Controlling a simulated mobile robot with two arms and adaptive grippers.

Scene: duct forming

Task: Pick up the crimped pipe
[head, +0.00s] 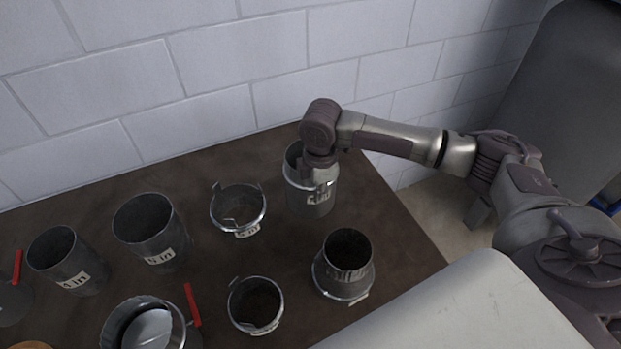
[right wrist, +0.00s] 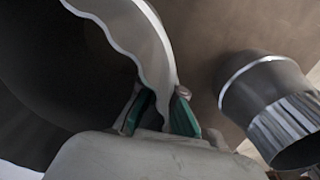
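The crimped pipe (head: 311,200) is a grey metal pipe with a label. It stands upright at the back right of the brown table. My right gripper (head: 318,160) points down at its top rim and partly hides it. In the right wrist view, the wavy rim of the crimped pipe (right wrist: 145,40) runs between the two green-padded fingers (right wrist: 162,110). The gap between the pads is narrow, the pipe wall fills it, and the gripper looks shut on it. My left gripper is not in view.
A shorter tapered pipe (head: 347,265) stands close in front, also seen in the right wrist view (right wrist: 262,90). Two collars with tabs (head: 240,230) (head: 255,326) and several labelled pipes (head: 152,255) stand to the left on the table (head: 195,205). A white block wall (head: 200,100) is close behind.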

